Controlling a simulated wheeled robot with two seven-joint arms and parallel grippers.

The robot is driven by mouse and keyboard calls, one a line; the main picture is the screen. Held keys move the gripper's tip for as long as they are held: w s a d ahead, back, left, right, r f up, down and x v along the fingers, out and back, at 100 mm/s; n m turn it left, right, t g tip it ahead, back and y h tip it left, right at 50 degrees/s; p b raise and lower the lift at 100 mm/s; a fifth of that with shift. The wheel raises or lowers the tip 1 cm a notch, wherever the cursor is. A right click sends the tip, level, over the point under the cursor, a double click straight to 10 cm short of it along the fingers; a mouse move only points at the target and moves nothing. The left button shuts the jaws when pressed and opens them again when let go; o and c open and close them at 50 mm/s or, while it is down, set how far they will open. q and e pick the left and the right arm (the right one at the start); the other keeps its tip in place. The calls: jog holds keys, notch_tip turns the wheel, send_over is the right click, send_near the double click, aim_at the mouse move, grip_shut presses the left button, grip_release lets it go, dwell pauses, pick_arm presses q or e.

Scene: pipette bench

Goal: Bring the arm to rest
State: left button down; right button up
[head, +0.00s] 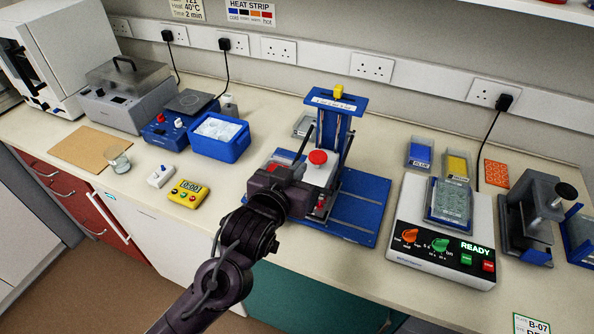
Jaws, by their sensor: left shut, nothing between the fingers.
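My left arm (215,283) reaches in from the bottom of the head view. My left gripper (283,182) is shut and empty. It is at the front left of a blue stand (336,101) with a red knob (318,157), and hides part of its base plate (361,203). I cannot tell whether it touches the stand. My right gripper is not in view.
On the right is a white machine (440,262) reading READY, with a clear plate on top, beside a dark grey device (530,215). On the left are a yellow timer (188,193), a blue ice box (220,137) and a glass beaker (119,162).

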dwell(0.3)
pick_arm(q)
jog(key=s+a+f+n+g+y, duration=0.1)
jog(key=s+a+f+g+y, duration=0.1)
jog(key=s+a+f+g, duration=0.5)
jog(key=s+a+f+n+g+y, duration=0.15)
jog(key=s+a+f+g, duration=0.25)
jog(key=s+a+f, duration=0.65)
jog(key=s+d+f+m+g+b, duration=0.1)
jog(key=s+f, duration=0.1)
jog(key=f, duration=1.2)
jog(key=s+d+f+b, duration=0.1)
jog(key=s+f+b, duration=0.15)
jog(key=f, duration=1.15)
jog(key=s+a+f+g+y+b, duration=0.1)
jog(key=s+a+f, duration=0.2)
jog(key=s+f, duration=1.7)
jog(key=shift+a+f+b, duration=0.2)
jog(key=shift+f+b, duration=0.15)
jog(key=shift+f, duration=0.55)
